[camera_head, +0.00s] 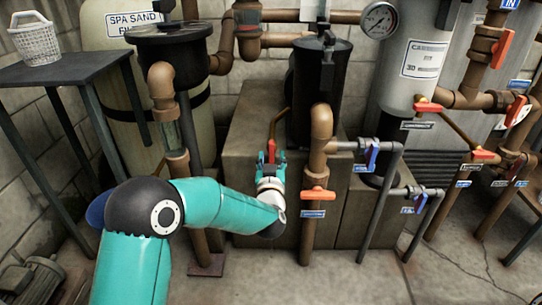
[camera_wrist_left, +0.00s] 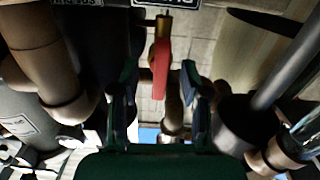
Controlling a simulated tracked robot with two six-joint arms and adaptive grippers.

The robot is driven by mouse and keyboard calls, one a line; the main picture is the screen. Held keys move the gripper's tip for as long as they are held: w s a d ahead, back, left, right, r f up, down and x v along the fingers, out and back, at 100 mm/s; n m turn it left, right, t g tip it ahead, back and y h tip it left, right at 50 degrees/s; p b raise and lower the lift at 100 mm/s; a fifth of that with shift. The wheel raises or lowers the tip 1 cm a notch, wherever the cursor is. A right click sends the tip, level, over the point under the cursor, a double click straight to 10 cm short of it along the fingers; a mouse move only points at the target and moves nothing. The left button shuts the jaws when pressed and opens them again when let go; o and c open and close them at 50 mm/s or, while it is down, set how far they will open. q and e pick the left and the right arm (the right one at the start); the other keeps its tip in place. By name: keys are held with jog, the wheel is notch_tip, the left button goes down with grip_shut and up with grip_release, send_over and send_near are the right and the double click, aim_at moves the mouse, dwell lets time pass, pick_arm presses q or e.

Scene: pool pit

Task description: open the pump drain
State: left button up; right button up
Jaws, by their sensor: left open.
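A red valve handle (camera_head: 271,151) hangs at the end of a thin brass pipe (camera_head: 279,121) beside the black pump pot (camera_head: 318,95). I take it as the pump drain handle. My left gripper (camera_head: 271,168) is just below and around it in the head view. In the left wrist view the red handle (camera_wrist_left: 160,68) stands upright between the two teal fingers of the left gripper (camera_wrist_left: 160,98). The fingers are open, with a gap on both sides of the handle. The right gripper is not in view.
A brown pipe with an orange handle (camera_head: 318,194) stands right of the gripper. Blue-handled valves (camera_head: 373,155) sit farther right. A brown pipe (camera_head: 168,120) rises at left. A dark table (camera_head: 62,68) holds a white basket (camera_head: 34,40). Concrete floor (camera_head: 360,283) is clear in front.

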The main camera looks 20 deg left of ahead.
pick_arm(q)
jog(key=shift+r, duration=0.1)
jog(key=v, duration=0.7)
jog(key=shift+r, duration=0.1)
dwell(0.4)
